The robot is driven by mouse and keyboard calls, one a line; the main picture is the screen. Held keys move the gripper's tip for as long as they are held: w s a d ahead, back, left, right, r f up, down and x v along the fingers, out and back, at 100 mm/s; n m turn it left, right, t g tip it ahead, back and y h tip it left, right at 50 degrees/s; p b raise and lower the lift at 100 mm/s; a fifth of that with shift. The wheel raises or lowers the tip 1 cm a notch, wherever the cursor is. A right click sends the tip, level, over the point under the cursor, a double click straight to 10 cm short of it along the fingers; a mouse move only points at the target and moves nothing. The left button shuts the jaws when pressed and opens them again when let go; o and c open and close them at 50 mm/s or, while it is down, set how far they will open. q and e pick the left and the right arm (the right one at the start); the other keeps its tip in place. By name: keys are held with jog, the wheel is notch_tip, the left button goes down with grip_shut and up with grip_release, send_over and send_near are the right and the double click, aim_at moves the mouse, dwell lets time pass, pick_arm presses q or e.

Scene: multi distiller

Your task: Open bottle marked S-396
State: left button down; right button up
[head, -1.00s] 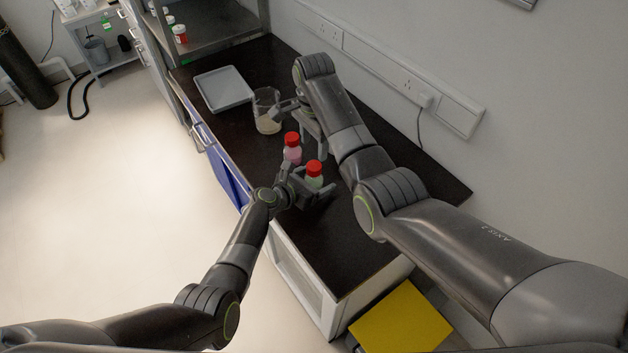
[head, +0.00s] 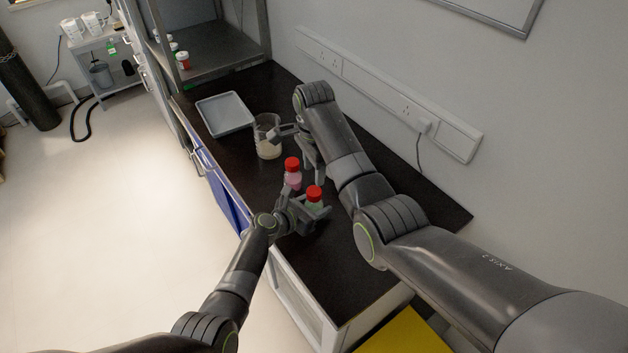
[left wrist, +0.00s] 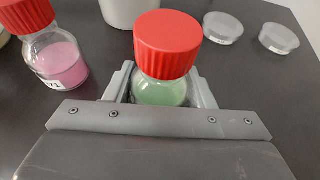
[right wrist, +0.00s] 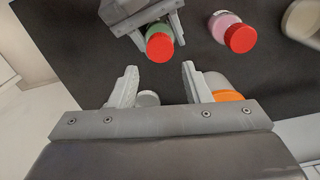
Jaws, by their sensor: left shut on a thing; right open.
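A bottle with a red ribbed cap and green liquid (left wrist: 162,92) stands upright between the fingers of my left gripper (head: 313,207), which is shut on its body. The cap (left wrist: 168,42) is on and sits above the fingers. A second red-capped bottle with pink liquid (head: 292,179) stands just beyond it, at the left in the left wrist view (left wrist: 55,62).
A glass beaker (head: 267,147) with pale contents stands behind the bottles, beside my right gripper. A grey tray (head: 225,114) lies farther back. Two clear round lids (left wrist: 223,27) (left wrist: 278,38) lie on the dark bench. An orange-topped item (right wrist: 228,96) is partly hidden by my right gripper.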

aim_at(314, 191)
jog(key=m, duration=1.1)
jog(key=shift+f+m, duration=0.4)
jog(key=shift+f, duration=3.6)
jog(key=c, duration=0.8)
jog(key=shift+c, duration=0.2)
